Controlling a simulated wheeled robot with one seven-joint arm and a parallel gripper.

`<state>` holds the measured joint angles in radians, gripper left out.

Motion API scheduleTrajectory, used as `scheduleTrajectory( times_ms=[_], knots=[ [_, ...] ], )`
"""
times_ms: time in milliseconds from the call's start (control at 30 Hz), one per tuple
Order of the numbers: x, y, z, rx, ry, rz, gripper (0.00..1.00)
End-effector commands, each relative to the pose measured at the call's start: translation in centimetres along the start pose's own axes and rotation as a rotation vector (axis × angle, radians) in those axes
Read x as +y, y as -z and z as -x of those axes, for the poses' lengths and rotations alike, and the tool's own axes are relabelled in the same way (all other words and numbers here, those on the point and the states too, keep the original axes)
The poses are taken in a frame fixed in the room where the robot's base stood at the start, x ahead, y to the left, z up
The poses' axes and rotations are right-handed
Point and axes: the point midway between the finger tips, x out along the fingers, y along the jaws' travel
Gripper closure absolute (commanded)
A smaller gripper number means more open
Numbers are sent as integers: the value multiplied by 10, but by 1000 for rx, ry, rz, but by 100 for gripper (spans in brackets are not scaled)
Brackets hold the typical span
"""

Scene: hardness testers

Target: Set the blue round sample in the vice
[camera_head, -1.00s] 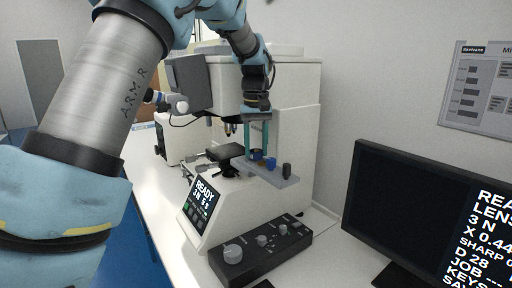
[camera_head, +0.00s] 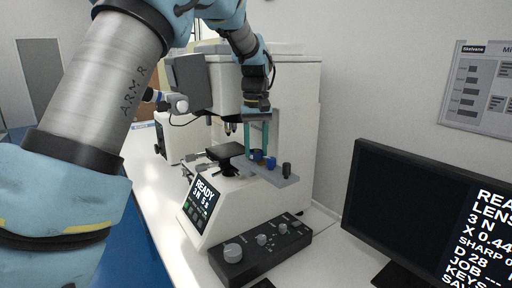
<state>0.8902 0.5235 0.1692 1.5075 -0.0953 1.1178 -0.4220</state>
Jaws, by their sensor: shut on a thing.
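My gripper (camera_head: 257,152) points down over the grey shelf (camera_head: 278,181) on the front of the hardness tester. Its two teal fingers are shut on a small blue sample (camera_head: 257,156), which is at or just above the shelf; I cannot tell if it touches. A second blue sample (camera_head: 271,163) stands just right of it. Both are too small to tell their shapes surely. The vice seems to be the black part on the stage (camera_head: 230,150), left of my gripper; its jaws cannot be made out.
A dark grey sample (camera_head: 287,169) stands at the shelf's right end. The tester's lenses (camera_head: 230,128) hang above the stage. Stage knobs (camera_head: 196,165) stick out left. A tilted screen (camera_head: 198,202) and a black control box (camera_head: 262,245) are in front. A monitor (camera_head: 420,215) stands right.

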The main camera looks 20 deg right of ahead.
Motion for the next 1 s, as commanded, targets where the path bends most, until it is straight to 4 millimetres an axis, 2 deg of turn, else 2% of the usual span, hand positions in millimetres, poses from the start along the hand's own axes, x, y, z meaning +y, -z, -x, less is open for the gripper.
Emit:
scheduleTrajectory(
  times_ms=[400, 433, 700, 1000],
  knots=[
    [0, 0, -6, 0, 0, 0, 100],
    [0, 0, -6, 0, 0, 0, 50],
    [0, 0, -6, 0, 0, 0, 20],
    [0, 0, -4, 1, 0, 0, 18]
  ],
)
